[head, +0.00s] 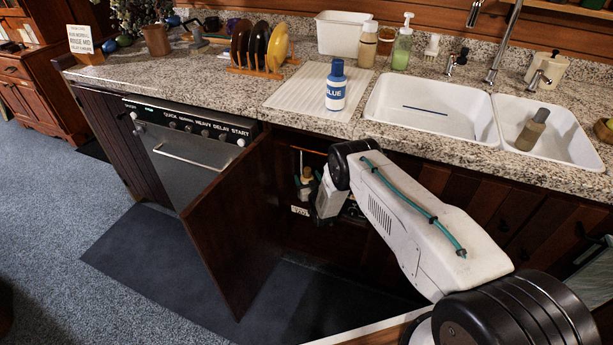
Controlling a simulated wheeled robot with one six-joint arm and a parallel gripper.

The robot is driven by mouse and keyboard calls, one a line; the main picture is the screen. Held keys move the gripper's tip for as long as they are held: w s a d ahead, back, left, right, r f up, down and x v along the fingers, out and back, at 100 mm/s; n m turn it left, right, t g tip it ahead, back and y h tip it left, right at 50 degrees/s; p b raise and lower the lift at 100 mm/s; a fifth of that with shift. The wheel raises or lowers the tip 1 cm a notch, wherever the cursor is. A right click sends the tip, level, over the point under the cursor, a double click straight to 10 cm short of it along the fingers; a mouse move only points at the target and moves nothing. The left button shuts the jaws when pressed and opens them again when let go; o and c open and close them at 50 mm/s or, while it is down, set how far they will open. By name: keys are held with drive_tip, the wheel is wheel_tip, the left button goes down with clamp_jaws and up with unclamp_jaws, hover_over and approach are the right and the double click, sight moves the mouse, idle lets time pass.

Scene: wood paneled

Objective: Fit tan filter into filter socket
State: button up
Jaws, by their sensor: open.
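My gripper (325,210) reaches down into the open cabinet under the sink counter. It is open; its fingertips are small and dark against the cabinet, and I see nothing held between them. I cannot pick out a tan filter or a filter socket with certainty. Small objects (305,183), one with a tan part, stand in the dark cabinet just left of my gripper. A white label shows below them. My arm hides much of the cabinet's inside. A tan bottle-shaped object (533,130) leans in the right sink basin.
The open cabinet door (232,230) stands out into the room left of my gripper. A dishwasher (185,145) is beyond it. A blue-labelled bottle (336,88) stands on the white drainboard (295,92). A dark mat (130,255) covers clear floor.

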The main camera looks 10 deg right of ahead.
drive_tip(key=s, duration=0.5)
drive_tip(key=shift+s+d, duration=0.15)
drive_tip(key=shift+s, duration=0.25)
drive_tip(key=shift+s, duration=0.1)
